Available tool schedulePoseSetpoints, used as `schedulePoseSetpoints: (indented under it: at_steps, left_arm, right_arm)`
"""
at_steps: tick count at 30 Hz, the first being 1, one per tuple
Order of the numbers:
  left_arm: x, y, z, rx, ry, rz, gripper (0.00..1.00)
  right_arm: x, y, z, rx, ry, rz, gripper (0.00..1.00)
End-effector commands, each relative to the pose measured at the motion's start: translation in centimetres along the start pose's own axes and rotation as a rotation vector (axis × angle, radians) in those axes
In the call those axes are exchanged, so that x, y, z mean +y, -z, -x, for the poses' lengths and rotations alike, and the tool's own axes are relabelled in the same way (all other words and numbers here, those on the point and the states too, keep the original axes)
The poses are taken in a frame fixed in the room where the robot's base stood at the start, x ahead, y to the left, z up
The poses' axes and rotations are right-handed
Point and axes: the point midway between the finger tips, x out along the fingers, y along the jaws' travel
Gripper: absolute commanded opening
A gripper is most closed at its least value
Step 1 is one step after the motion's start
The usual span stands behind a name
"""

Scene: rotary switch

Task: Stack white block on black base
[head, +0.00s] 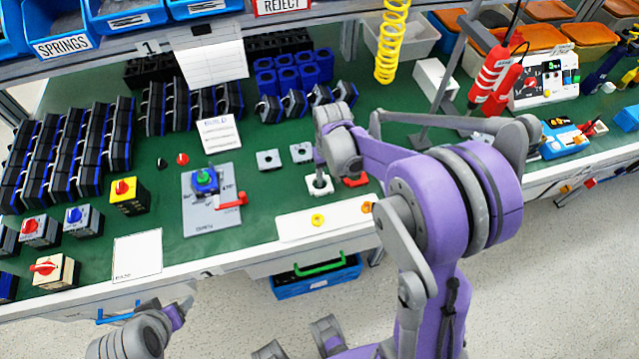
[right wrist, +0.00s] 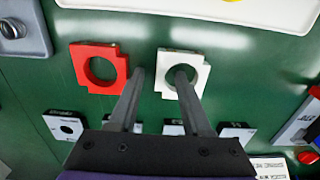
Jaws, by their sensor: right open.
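The white block (right wrist: 197,79) is a flat notched square with a round hole, lying on the green mat; it also shows in the head view (head: 319,187). My right gripper (right wrist: 160,72) is open and empty, pointing down over it. In the right wrist view one finger crosses the hole and the other is in the gap beside the red block (right wrist: 114,75). I cannot tell whether the finger is inside the hole or above it. Black-sided square pieces with pale tops (head: 269,160) lie farther back; I cannot tell whether one is the black base. Only part of my left arm shows.
A white tray (head: 290,229) with yellow pieces lies in front of the blocks. A grey fixture plate (head: 198,220) with a red lever stands to the left. Rows of black-and-blue switches fill the left. A yellow coiled hose (head: 390,45) hangs behind.

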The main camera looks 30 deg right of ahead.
Motion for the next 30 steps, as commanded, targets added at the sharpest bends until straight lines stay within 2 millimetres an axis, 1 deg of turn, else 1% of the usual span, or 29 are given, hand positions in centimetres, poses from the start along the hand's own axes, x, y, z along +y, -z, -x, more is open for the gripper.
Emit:
schedulePoseSetpoints:
  at_steps: [6,7,11,12,15,27,30]
  left_arm:
    - [0.0,0.0,0.0,0.0,0.0,0.0,0.71]
    - [0.0,0.0,0.0,0.0,0.0,0.0,0.71]
    - [0.0,0.0,0.0,0.0,0.0,0.0,0.71]
    - [0.0,0.0,0.0,0.0,0.0,0.0,0.71]
    - [0.0,0.0,0.0,0.0,0.0,0.0,0.71]
    - [0.0,0.0,0.0,0.0,0.0,0.0,0.71]
    - [0.0,0.03,0.04,0.0,0.0,0.0,0.71]
  right_arm:
    - [-0.01,-0.01,-0.12,0.0,0.0,0.0,0.49]
    - [-0.01,-0.01,-0.11,0.0,0.0,0.0,0.47]
    - [-0.01,-0.01,-0.1,0.0,0.0,0.0,0.24]
    - [-0.01,-0.01,-0.1,0.0,0.0,0.0,0.16]
    - [-0.01,-0.01,-0.09,0.0,0.0,0.0,0.0]
    - [-0.01,-0.01,-0.08,0.0,0.0,0.0,0.0]
    - [-0.01,0.0,0.29,0.0,0.0,0.0,0.0]
